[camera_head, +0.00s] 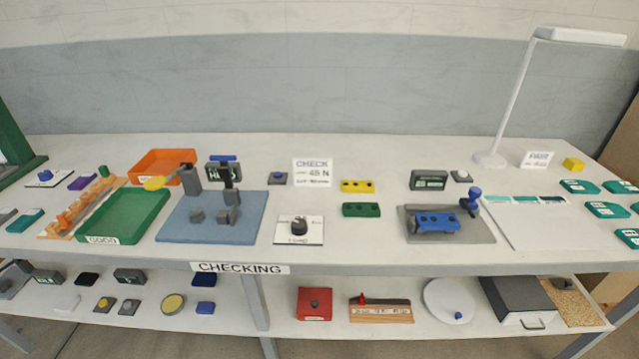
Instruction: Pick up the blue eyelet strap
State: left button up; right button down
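The blue eyelet strap (437,222) is a short flat bar with dark round holes. It lies on a grey fixture plate (480,233) on the right half of the table top, beside an upright blue-knobbed part (472,197). Whether it rests on a raised block or flat on the plate is hard to tell. Neither of my grippers is in view.
A yellow strap (358,186) and a green strap (361,210) lie left of the fixture. A dark display box (429,180) stands behind it. A white sheet (540,225) and a tall lamp (490,158) are to the right. Bare table shows in front.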

aim_at(425, 222)
jog(key=i+z, duration=0.15)
jog(key=z, duration=0.25)
jog(key=i+j+z, duration=0.15)
jog(key=z, duration=0.3)
jog(key=i+j+z, duration=0.1)
jog(key=z, duration=0.3)
jog(key=j+z, duration=0.4)
jog(key=i+l, duration=0.05)
jog(key=l, duration=0.05)
